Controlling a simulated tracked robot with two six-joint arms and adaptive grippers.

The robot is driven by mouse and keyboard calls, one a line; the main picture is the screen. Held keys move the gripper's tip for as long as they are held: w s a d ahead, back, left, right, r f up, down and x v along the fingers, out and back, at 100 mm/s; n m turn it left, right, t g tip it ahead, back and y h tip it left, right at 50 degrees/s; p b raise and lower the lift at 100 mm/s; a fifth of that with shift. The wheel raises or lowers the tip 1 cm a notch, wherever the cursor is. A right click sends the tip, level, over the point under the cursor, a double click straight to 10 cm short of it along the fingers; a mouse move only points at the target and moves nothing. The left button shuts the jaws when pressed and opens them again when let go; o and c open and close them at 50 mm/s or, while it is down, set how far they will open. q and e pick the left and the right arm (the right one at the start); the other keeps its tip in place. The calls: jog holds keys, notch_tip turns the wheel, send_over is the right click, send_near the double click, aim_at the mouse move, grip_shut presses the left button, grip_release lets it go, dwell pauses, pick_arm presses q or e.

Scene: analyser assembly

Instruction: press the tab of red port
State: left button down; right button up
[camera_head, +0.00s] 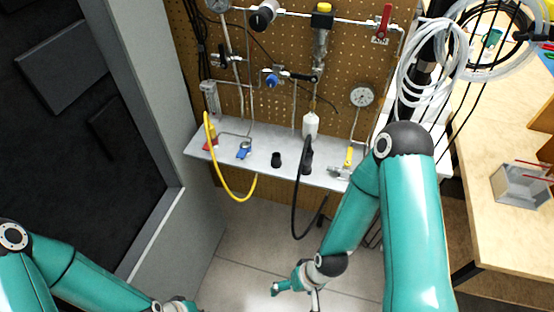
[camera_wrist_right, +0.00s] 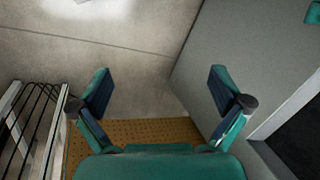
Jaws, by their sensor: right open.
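A small red part (camera_head: 209,140), seemingly the red port, sits at the left of the grey shelf (camera_head: 262,150), under the yellow hose (camera_head: 238,197). Its tab is too small to make out. My right gripper (camera_head: 295,291) hangs low over the floor, in front of and below the shelf, well apart from the red part. In the right wrist view, its two fingers (camera_wrist_right: 160,90) are spread with nothing between them. My left gripper (camera_head: 178,305) is cut off at the bottom edge, so its fingers are hidden.
A blue port (camera_head: 244,149), a black port (camera_head: 276,159) and a yellow-handled part (camera_head: 349,157) stand along the shelf. A black hose (camera_head: 295,205) hangs in front. Pegboard (camera_head: 290,90) with pipes and gauges rises behind. A grey wall (camera_head: 165,120) bounds the left, a wooden table (camera_head: 500,235) the right.

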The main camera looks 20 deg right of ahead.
jog(key=shift+c, duration=0.3)
dwell(0.5)
grip_shut()
dwell(0.4)
dwell(1.2)
